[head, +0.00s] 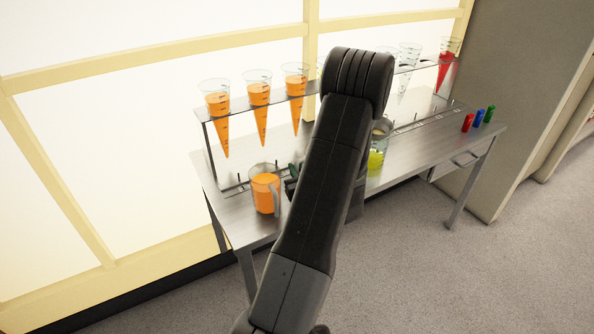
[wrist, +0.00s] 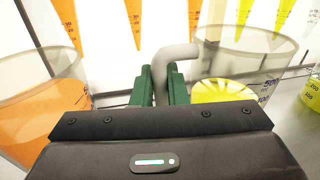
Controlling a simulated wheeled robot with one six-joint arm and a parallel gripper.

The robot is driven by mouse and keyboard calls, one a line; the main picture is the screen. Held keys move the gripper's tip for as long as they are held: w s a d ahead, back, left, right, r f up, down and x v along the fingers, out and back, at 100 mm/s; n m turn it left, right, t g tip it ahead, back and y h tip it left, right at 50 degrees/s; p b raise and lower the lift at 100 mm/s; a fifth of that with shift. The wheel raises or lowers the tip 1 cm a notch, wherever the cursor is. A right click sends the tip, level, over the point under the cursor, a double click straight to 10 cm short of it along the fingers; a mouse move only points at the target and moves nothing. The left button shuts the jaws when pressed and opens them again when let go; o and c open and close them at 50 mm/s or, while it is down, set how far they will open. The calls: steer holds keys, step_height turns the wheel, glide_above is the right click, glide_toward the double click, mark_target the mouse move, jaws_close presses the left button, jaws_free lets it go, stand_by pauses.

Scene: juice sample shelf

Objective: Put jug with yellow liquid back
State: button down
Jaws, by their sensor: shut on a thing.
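The jug with yellow liquid (head: 376,160) shows just right of my arm, partly hidden by it. In the wrist view the clear jug (wrist: 245,60) is at the right, with yellow liquid low inside. Its grey bent handle (wrist: 178,52) reaches left between the green fingers of my gripper (wrist: 163,85), which is shut on it. In the head view my arm hides most of the gripper; a green finger (head: 291,184) shows left of the arm. I cannot tell whether the jug's base touches the table.
A jug of orange liquid (head: 265,190) stands left of my gripper on the metal table (head: 410,158). Behind, a rack (head: 245,104) holds orange cones (head: 259,98), clear cones (head: 409,57) and a red cone (head: 447,60). Red, blue and green capped items (head: 479,118) stand at the right end.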

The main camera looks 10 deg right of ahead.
steer(key=shift+f, duration=0.2)
steer(key=c, duration=1.4)
jaws_free()
steer(key=shift+c, duration=0.2)
steer(key=shift+r, duration=0.1)
steer(key=shift+r, duration=0.15)
steer(key=s+d+b, duration=0.1)
steer(key=s, duration=1.1)
steer(key=shift+d, duration=0.4)
